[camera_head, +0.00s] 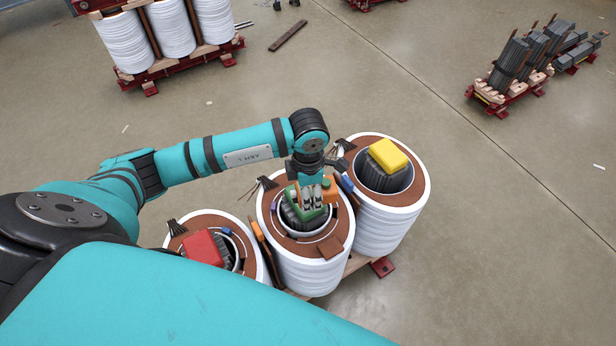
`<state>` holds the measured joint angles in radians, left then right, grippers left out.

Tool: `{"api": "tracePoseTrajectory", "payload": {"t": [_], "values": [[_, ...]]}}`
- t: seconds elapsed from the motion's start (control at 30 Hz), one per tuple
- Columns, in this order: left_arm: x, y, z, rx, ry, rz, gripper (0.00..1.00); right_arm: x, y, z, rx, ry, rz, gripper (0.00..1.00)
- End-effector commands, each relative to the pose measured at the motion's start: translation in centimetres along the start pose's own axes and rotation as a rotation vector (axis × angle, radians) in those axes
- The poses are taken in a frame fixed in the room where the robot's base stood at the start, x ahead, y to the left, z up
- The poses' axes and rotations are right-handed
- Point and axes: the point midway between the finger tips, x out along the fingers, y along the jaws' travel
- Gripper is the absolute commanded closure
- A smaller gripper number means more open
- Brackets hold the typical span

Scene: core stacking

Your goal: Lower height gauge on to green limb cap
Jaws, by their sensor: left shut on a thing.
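The green limb cap (292,212) sits on the grey core at the top of the middle white coil (312,262). My left gripper (312,197) is directly over this cap, with its grey fingers pointing down. It is shut on an orange piece (330,190) that looks like the height gauge. The fingers and wrist hide part of the gauge and the cap. I cannot tell whether the gauge touches the cap. My right gripper is not in view.
A yellow cap (388,154) tops the right coil (392,225), and a red cap (204,248) tops the left coil, partly hidden. Dark lead bundles stick up beside the coils. Another coil set (172,30) and stacked core parts (512,68) stand farther off. The floor (490,230) at right is clear.

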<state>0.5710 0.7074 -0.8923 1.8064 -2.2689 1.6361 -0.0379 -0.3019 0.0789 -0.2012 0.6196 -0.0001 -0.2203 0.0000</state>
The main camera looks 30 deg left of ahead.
Motion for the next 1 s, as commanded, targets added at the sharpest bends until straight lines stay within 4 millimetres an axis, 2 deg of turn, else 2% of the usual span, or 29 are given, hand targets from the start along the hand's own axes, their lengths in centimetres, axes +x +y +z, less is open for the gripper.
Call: {"api": "tracePoseTrajectory", "payload": {"t": [0.7, 1.0], "values": [[1.5, 4.2, 1.2, -1.322, -0.002, -0.001, 1.00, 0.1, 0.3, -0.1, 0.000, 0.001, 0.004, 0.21], [2.1, 5.3, 1.3, -1.763, -0.002, -0.001, 1.00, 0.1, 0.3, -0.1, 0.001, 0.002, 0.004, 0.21]]}}
